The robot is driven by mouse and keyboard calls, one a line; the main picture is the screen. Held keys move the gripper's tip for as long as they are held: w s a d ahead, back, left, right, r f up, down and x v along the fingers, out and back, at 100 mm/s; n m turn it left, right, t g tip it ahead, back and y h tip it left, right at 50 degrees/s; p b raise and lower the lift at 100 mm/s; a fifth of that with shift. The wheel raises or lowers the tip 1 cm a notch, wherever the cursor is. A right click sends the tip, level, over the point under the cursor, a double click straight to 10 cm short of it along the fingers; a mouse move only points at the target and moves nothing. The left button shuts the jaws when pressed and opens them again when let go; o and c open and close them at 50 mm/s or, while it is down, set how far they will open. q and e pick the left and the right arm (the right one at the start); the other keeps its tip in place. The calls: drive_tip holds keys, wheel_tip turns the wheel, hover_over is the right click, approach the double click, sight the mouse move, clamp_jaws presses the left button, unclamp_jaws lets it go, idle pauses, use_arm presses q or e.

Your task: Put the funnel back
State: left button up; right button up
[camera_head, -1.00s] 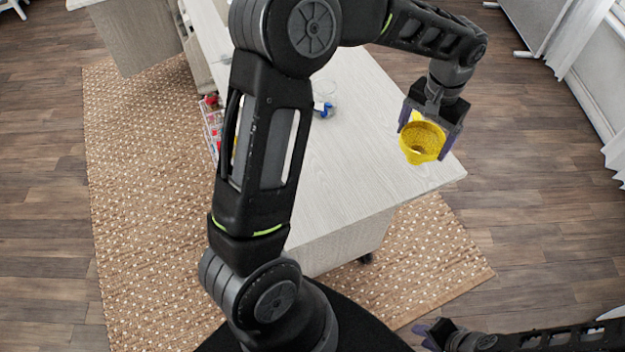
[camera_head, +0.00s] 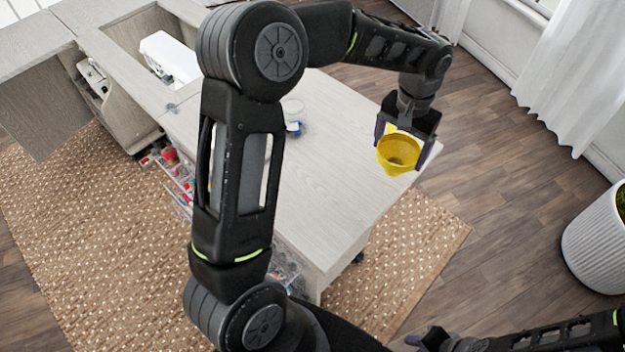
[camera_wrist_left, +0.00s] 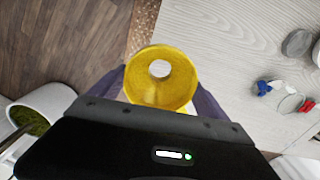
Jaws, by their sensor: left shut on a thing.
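The yellow funnel (camera_head: 398,153) is held in my left gripper (camera_head: 404,148), near the right end of the pale wooden table top. In the left wrist view the funnel (camera_wrist_left: 160,78) sits between the two purple fingers, with its round hole facing the camera. My left gripper (camera_wrist_left: 160,95) is shut on it. How far the funnel is above the table is hard to tell. My right gripper (camera_head: 428,340) shows only in part at the bottom of the head view, and its fingers are unclear.
The sewing cabinet table (camera_head: 325,190) has small blue and white items (camera_head: 293,120) near its middle. A white machine (camera_head: 170,57) stands at the back left. Transparent drawers with colourful supplies (camera_head: 172,170) line the cabinet's side. A white planter (camera_head: 598,240) stands at the right.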

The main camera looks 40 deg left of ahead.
use_arm(q)
drive_tip(key=s+a+r+m+b, duration=0.1)
drive_tip(key=s+a+m, duration=0.4)
drive_tip(key=a, duration=0.3)
drive_tip(key=s+a+m+b, duration=0.1)
drive_tip(key=s+a+m, duration=0.3)
drive_tip(key=a, duration=0.4)
drive_tip(key=shift+s+r+m+b, duration=0.35)
drive_tip(key=shift+s+m+b, duration=0.05)
drive_tip(key=shift+m, duration=0.1)
drive_tip(key=shift+a, duration=0.1)
wheel_tip(320, 180, down, 6)
drive_tip(key=shift+f, duration=0.1)
wheel_tip(320, 180, down, 4)
drive_tip(key=shift+r, duration=0.25)
drive_tip(key=shift+f, duration=0.15)
